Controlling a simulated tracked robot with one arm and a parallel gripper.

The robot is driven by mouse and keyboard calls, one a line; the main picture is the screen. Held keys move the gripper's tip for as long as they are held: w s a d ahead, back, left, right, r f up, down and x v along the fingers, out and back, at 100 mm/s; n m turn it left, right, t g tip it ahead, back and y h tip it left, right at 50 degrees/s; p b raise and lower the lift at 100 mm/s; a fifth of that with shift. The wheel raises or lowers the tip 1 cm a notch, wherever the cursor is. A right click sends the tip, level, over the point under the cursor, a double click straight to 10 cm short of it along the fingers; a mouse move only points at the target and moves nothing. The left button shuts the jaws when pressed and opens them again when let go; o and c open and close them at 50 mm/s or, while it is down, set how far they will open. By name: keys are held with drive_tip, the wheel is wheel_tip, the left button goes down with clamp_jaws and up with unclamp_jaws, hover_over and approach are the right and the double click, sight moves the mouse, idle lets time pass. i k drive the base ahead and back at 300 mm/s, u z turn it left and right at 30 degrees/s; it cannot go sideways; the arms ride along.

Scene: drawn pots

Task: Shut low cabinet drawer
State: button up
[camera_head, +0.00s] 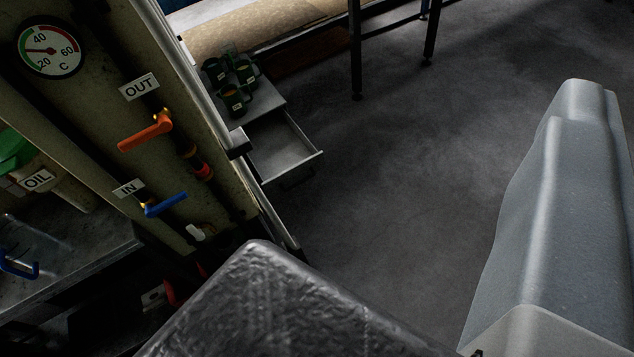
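The low cabinet (266,101) stands on the floor at the upper middle, past the edge of a tall panel. Its drawer (283,155) is pulled out and looks empty. The drawer front, with a dark handle (297,178), faces the lower right. The panel edge hides part of the cabinet and drawer on the left. A large smooth grey part (560,200) at the right and a dark rough part (270,310) at the bottom are close to the camera. They may belong to my gripper, but I cannot make out its fingertips. Nothing close to the camera touches the drawer.
Several dark green mugs (234,97) stand on the cabinet. The panel at left carries a gauge (51,49), an orange lever (147,132) and a blue lever (166,205). A table with dark legs (355,50) stands behind. The floor (410,160) right of the drawer is clear.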

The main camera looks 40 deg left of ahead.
sight(283, 157)
drive_tip(key=z, duration=0.05)
drive_tip(key=i, duration=2.05)
drive_tip(key=u, duration=1.65)
